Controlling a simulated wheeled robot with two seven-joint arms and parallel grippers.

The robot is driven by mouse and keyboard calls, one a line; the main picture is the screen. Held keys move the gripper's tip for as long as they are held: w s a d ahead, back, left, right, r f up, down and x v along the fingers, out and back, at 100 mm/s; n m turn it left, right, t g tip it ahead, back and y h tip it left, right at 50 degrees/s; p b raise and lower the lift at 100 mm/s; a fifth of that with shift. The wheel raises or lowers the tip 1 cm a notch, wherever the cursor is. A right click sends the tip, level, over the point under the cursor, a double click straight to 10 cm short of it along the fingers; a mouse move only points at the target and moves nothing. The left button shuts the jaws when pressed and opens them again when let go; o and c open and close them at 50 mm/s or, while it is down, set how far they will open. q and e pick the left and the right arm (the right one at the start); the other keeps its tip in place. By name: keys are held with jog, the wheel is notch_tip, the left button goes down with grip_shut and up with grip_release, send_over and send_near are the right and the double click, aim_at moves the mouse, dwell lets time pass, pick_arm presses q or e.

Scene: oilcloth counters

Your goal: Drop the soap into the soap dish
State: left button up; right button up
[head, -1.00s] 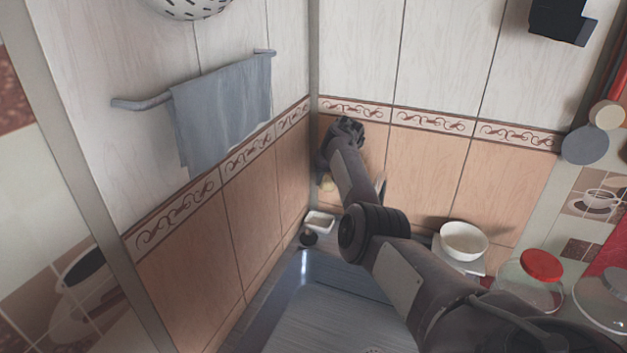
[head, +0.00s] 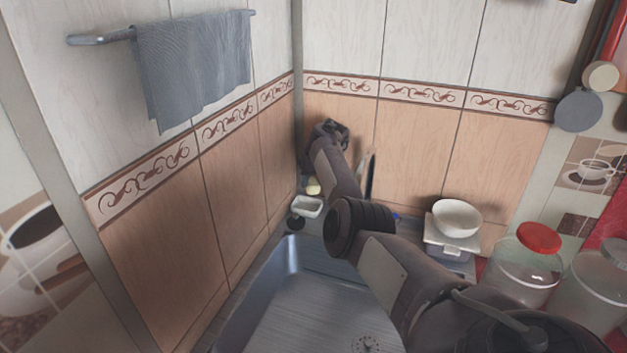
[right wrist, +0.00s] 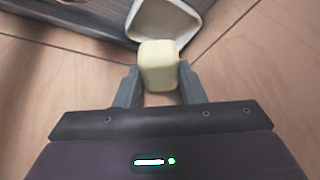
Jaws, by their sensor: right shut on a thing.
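The soap is a pale yellow block (right wrist: 159,66). It shows in the right wrist view between the two fingertips of my right gripper (right wrist: 161,84), which is shut on it. In the head view the soap (head: 313,187) is a small pale patch beneath the end of my right arm. The soap dish is a small white rectangular dish (head: 307,207) in the corner by the sink. In the right wrist view the dish (right wrist: 172,20) lies just beyond the soap, partly hidden by it. In the head view the soap is above the dish, apart from it. My left gripper is not in view.
A metal sink (head: 320,310) lies in front of the dish. A white bowl (head: 456,218) sits on a kitchen scale (head: 449,245) to the right, near a red-lidded jar (head: 528,264). Tiled walls close in the corner.

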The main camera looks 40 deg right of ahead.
jog(key=shift+r, duration=0.1)
jog(key=o, duration=1.2)
jog(key=shift+c, duration=0.2)
jog(key=shift+s+r, duration=0.25)
jog(key=shift+r, duration=0.35)
jog(key=v, duration=0.6)
jog(key=shift+r, duration=0.2)
jog(key=shift+s, duration=0.15)
